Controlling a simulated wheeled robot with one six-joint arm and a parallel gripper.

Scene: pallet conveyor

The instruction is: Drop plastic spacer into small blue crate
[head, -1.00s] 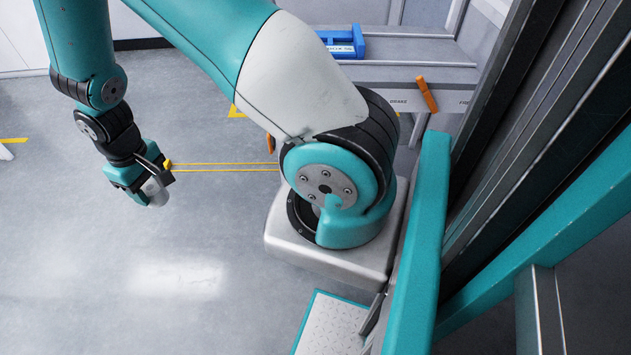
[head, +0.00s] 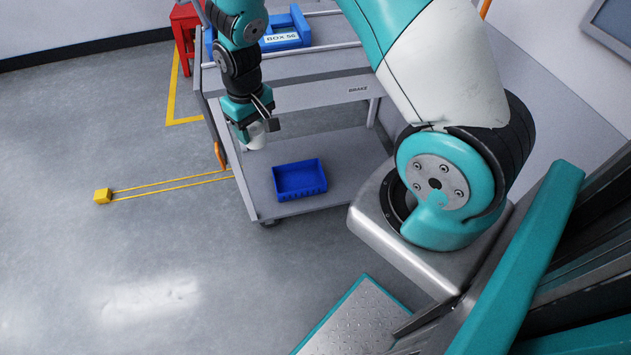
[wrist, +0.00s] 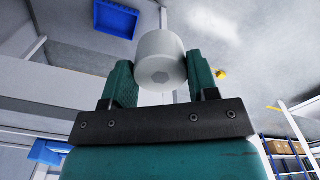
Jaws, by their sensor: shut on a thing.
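My gripper (head: 254,138) is shut on the plastic spacer, a short white cylinder (head: 256,143). In the wrist view the spacer (wrist: 160,60) sits between the two green fingers, with a hexagonal mark on its face. The small blue crate (head: 300,180) is open and looks empty. It stands on the cart's lower shelf, to the right of and below my gripper in the head view. The crate also shows in the wrist view (wrist: 116,17) at the top left, apart from the spacer.
The grey cart (head: 330,90) has an upper shelf with a blue bin marked BOX 56 (head: 283,38). A red stand (head: 186,35) is at its left. A yellow block (head: 102,196) with yellow lines lies on the open floor at left.

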